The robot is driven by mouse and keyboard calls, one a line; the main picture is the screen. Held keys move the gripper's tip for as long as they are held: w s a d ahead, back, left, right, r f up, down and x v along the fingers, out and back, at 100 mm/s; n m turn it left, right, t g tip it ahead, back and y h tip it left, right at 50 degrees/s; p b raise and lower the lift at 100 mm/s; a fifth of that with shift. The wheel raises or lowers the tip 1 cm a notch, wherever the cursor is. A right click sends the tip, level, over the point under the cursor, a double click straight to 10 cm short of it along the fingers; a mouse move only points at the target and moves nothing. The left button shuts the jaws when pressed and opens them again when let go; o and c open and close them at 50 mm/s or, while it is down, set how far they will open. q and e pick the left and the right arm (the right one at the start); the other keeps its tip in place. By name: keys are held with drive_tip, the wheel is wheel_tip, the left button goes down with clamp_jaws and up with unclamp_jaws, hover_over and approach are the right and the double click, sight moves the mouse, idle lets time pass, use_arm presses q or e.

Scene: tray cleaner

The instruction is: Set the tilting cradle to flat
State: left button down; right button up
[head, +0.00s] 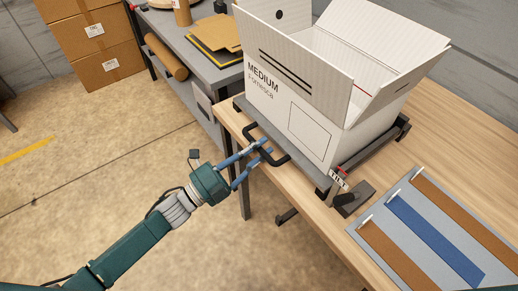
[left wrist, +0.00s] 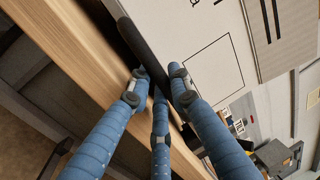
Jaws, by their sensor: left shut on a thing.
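The tilting cradle (head: 315,180) is a dark grey frame on the wooden bench, with an open white box (head: 300,110) on it. Its black loop handle (head: 277,160) sticks out over the bench's front edge. My left gripper (head: 264,149) is shut on this handle. In the left wrist view the blue fingers (left wrist: 157,90) close around a dark bar (left wrist: 146,52), partly hiding it. A sign reading TILT (head: 339,179) stands at the cradle's near right corner, beside a dark block (head: 354,200). I cannot tell the cradle's exact angle. My right gripper is out of view.
A grey board (head: 440,225) with brown and blue strips lies on the bench at right. A grey side table (head: 205,60) with cardboard pieces stands behind left. Brown cartons (head: 95,45) are stacked at the back left.

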use_arm(q)
drive_tip(key=shift+s+a+f, duration=0.1)
drive_tip(key=shift+f, duration=0.45)
drive_tip(key=c, duration=1.6)
unclamp_jaws()
drive_tip(key=shift+c, duration=0.2)
drive_tip(key=v, duration=1.2)
drive_tip(key=shift+r, duration=0.3)
